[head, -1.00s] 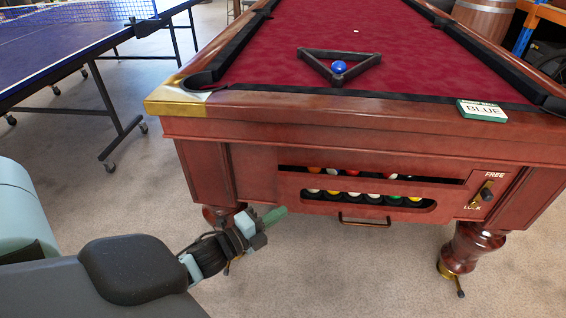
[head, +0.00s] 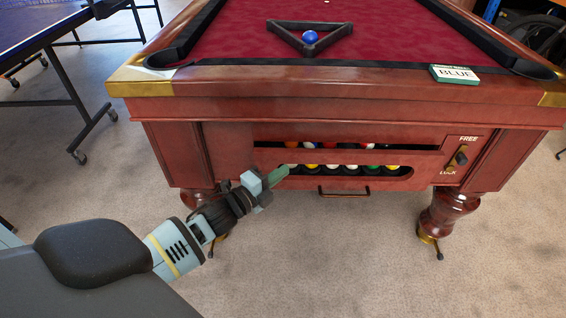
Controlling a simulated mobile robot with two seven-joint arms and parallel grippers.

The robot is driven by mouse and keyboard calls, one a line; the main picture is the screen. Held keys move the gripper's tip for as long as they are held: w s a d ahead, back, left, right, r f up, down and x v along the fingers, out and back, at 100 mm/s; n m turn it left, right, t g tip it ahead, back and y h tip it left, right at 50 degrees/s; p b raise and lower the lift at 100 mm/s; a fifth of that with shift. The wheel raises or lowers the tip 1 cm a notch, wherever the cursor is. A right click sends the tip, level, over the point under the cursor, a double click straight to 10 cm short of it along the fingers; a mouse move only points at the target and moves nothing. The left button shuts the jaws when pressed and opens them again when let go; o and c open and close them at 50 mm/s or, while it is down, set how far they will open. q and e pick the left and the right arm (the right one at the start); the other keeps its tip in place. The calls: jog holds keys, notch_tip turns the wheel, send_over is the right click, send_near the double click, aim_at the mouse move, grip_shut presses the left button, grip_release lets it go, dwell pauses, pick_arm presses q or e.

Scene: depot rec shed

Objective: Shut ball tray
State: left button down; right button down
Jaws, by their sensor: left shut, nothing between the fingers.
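The ball tray (head: 402,183) is in the front end of the red wood pool table (head: 222,148). Several coloured balls show through its long slot, and a small metal handle (head: 344,192) sits below the slot. The tray front seems to stand out a little from the table panel; how far is hard to tell. My left gripper (head: 277,177) is shut and empty, its green fingertips at the left end of the slot. I cannot tell whether they touch the tray. My right gripper is out of view.
A FREE/LOCK knob (head: 461,157) is right of the tray. A table tennis table (head: 50,30) stands at the left. Table legs flank the clear floor.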

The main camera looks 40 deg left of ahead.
aim_at(285, 154)
pick_arm(q)
jog(key=w, duration=0.1)
jog(key=w+a, duration=0.1)
jog(key=w+b, duration=0.1)
jog(key=shift+w+a, duration=0.55)
jog(key=shift+w, duration=0.1)
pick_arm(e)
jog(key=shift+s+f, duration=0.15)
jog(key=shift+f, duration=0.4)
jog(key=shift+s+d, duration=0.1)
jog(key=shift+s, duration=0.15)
pick_arm(q)
jog(key=shift+w+a+b, duration=0.35)
jog(key=shift+w+a, duration=0.4)
jog(key=shift+w, duration=0.35)
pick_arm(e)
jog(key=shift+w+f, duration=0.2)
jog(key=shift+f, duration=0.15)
pick_arm(q)
jog(key=shift+s+d, duration=0.1)
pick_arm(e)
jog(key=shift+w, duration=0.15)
